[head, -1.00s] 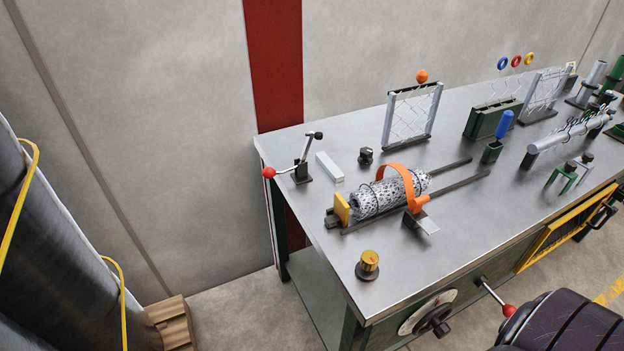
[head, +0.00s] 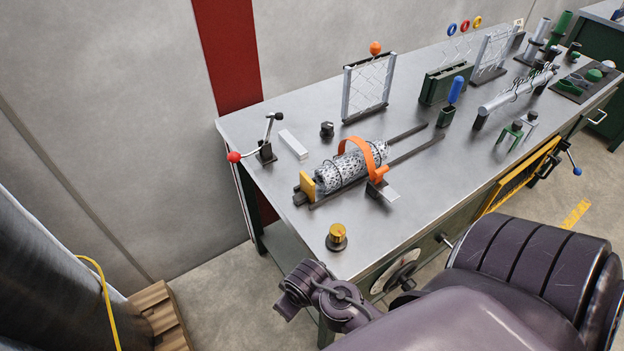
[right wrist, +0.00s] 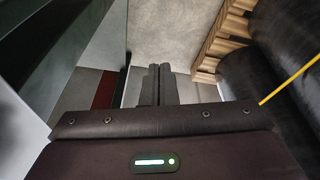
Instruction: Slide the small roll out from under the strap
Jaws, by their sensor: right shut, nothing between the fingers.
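The small roll (head: 332,176) is a grey mesh cylinder lying on dark rails (head: 405,150) on the steel bench. The orange strap (head: 370,153) arches over it, and a yellow block (head: 307,186) stands at its near-left end. The strap's foot and a pale plate (head: 389,193) sit on the roll's right side. My right gripper (right wrist: 156,72) shows in the right wrist view with both fingers together, shut and empty, below the bench level and away from the roll. My left gripper is in neither view.
A yellow-topped knob (head: 337,236) stands near the bench's front corner. A red-balled lever (head: 255,152), a white block (head: 293,144) and a black knob (head: 327,129) are behind the roll. Wooden pallets (head: 160,312) lie on the floor at left.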

